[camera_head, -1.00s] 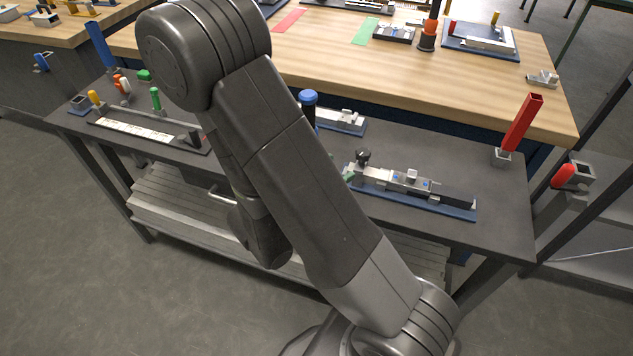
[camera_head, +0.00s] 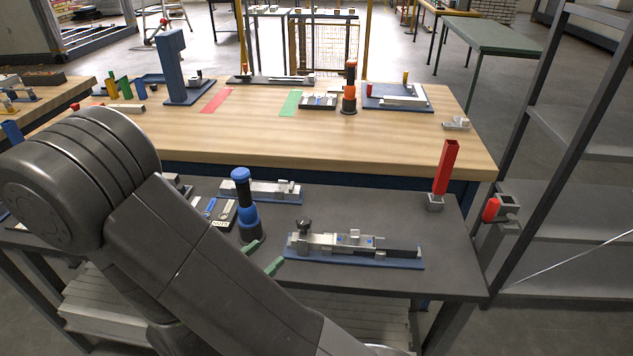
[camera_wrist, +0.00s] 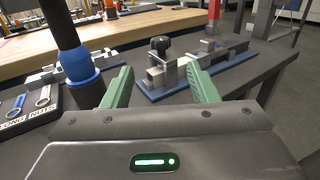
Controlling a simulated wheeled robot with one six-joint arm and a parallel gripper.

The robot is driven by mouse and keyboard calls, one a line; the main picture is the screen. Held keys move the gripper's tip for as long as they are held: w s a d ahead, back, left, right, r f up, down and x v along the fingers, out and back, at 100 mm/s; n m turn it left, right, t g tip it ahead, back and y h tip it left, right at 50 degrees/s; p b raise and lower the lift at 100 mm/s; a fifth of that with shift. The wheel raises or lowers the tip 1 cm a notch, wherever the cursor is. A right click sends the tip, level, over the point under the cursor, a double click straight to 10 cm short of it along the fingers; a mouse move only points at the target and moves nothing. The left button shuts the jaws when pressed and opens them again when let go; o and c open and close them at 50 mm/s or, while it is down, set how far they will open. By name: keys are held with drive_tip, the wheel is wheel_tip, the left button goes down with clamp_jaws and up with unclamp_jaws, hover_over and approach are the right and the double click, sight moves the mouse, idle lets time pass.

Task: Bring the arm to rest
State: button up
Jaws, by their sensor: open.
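My arm (camera_head: 190,250) crosses the lower left of the head view, over the dark workbench. My gripper (camera_head: 262,257) shows there as two green fingertips past the arm's edge. The wrist view shows my gripper (camera_wrist: 162,80) with its two green fingers spread apart and nothing between them. Beyond them are a blue and black post (camera_wrist: 75,55) at the left and a metal clamp fixture (camera_wrist: 165,68) on a blue base. Whether the fingers touch anything is hard to tell.
In the head view, the blue and black post (camera_head: 245,205) stands close to the fingers, and the clamp fixture (camera_head: 350,246) lies just right of them. A red block (camera_head: 446,168) stands upright at the bench's right end. A wooden table (camera_head: 300,145) and a grey shelf (camera_head: 570,255) stand beyond.

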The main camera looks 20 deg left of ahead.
sight(298, 225)
drive_tip(key=shift+w, duration=0.1)
drive_tip(key=shift+p+x, duration=1)
drive_tip(key=shift+x, duration=5.5)
